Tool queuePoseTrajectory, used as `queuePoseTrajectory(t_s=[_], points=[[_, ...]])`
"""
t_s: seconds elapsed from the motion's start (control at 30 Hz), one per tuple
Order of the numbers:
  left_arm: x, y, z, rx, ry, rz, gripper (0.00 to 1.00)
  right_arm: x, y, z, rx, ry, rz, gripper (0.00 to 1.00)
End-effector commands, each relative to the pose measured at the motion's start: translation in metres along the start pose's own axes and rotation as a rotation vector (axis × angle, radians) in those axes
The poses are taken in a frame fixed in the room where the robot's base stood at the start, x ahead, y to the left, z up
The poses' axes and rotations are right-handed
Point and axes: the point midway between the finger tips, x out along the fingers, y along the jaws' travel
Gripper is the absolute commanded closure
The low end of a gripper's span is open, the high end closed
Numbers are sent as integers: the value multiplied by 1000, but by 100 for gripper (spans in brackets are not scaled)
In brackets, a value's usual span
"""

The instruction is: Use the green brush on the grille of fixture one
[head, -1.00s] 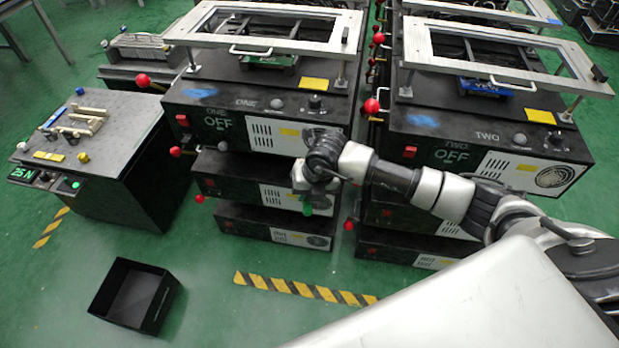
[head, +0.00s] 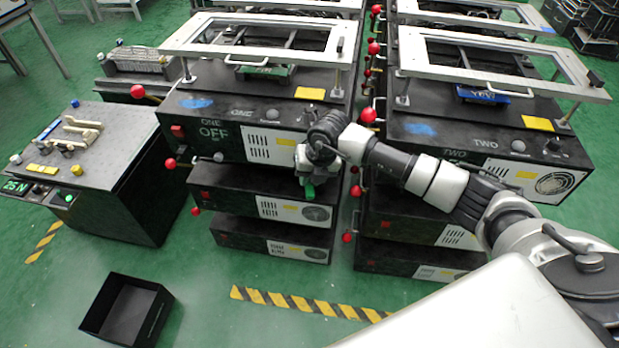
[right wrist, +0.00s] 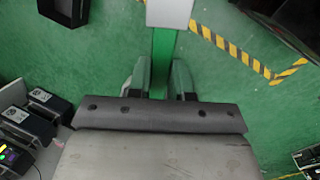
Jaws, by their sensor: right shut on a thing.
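Fixture one (head: 214,145) is the black box marked ONE and OFF, at the top of the left stack in the head view. Its slotted grille (head: 258,146) is on a white panel on the front face. My right gripper (head: 307,178) is just right of and below that panel, covering its right end. It is shut on the green brush (head: 308,190), partly hidden in the head view. In the right wrist view, the green handle (right wrist: 163,50) is between the fingers (right wrist: 160,78), with a pale block (right wrist: 170,12) beyond it. My left gripper is not in view.
Fixture two (head: 470,135) stands to the right, behind my right arm. Red-knobbed levers (head: 369,115) stick out between the stacks. A grey-topped bench (head: 110,125) is at left. An open black bin (head: 125,310) and striped tape (head: 300,303) are on the floor in front.

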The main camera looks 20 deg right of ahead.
Motion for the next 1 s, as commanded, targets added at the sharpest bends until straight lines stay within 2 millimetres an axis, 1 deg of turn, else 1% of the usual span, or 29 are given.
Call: queuePoseTrajectory(t_s=[0.37,1.0], points=[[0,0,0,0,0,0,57,0,0,0,0,0,0,100],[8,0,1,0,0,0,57,2,-4,12,1,0,0,100]])
